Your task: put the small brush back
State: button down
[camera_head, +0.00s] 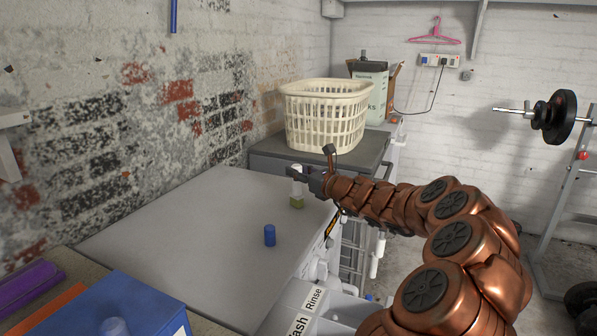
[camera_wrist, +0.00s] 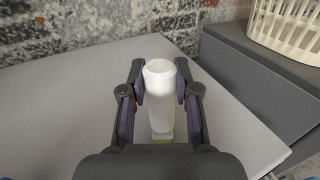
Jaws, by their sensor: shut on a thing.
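My gripper (camera_head: 300,172) is over the pale worktop (camera_head: 190,215), its two fingers on either side of a white, upright, bottle-like item with a green lower part (camera_head: 297,201). In the wrist view the white item (camera_wrist: 159,98) stands between the fingers of my gripper (camera_wrist: 160,82), and a bit of yellow-green shows at its foot. I cannot tell whether it is the small brush; no bristles show clearly. It looks upright, with its foot at or close to the worktop. No other brush is clearly visible.
A small blue cylinder (camera_head: 270,236) stands on the worktop nearby. A cream laundry basket (camera_head: 327,115) sits on the dark grey top (camera_head: 270,150) behind. A blue box (camera_head: 140,305) and a purple item (camera_head: 28,285) are front left. The worktop's left part is clear.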

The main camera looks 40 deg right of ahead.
jog(key=c, duration=0.8)
grip_release()
jog(key=shift+c, duration=0.2)
jog(key=shift+r, duration=0.1)
jog(key=s+d, duration=0.1)
jog(key=s, duration=1.1)
jog(key=shift+d+p, duration=0.3)
jog(key=shift+r, duration=0.1)
